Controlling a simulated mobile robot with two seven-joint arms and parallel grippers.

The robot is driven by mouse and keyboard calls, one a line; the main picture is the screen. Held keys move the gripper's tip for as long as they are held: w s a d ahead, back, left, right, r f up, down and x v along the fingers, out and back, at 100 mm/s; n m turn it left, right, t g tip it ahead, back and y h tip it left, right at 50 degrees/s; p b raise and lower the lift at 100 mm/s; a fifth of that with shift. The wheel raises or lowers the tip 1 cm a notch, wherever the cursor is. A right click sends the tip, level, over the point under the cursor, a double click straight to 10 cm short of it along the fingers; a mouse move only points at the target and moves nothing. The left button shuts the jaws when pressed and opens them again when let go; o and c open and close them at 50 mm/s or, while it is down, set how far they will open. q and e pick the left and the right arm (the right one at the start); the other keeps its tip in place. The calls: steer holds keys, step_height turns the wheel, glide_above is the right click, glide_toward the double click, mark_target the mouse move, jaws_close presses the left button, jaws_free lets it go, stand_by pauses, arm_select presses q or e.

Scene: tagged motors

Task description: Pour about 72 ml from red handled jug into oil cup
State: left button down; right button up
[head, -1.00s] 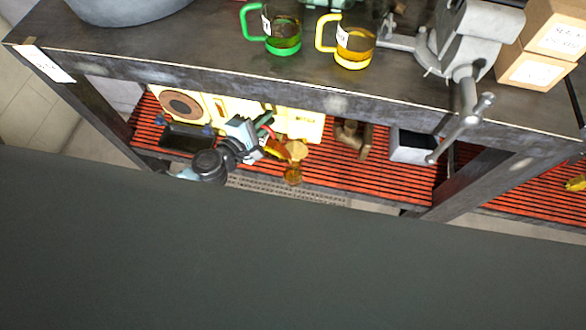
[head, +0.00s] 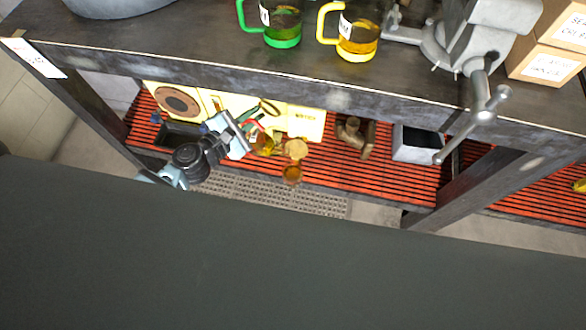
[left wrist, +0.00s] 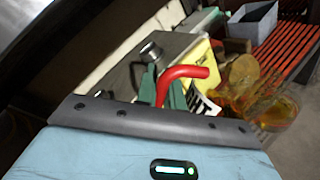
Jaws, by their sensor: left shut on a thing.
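The red handled jug (head: 264,146) is a clear vessel with amber liquid, over the lower shelf in the head view. My left gripper (head: 247,128) is shut on its red handle, which shows large in the left wrist view (left wrist: 186,74). The jug looks near upright, just left of the oil cup. My right gripper is not in view.
The worktop (head: 200,45) overhangs the shelf (head: 345,185). A tan round thing (head: 296,149) is behind the cup. A brown metal part (head: 350,137) and grey bin (head: 417,145) stand to the right. Green (head: 282,25) and yellow (head: 357,38) handled jugs stand above.

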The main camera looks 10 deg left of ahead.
arm_select(q)
steer(key=shift+w+r, duration=0.1)
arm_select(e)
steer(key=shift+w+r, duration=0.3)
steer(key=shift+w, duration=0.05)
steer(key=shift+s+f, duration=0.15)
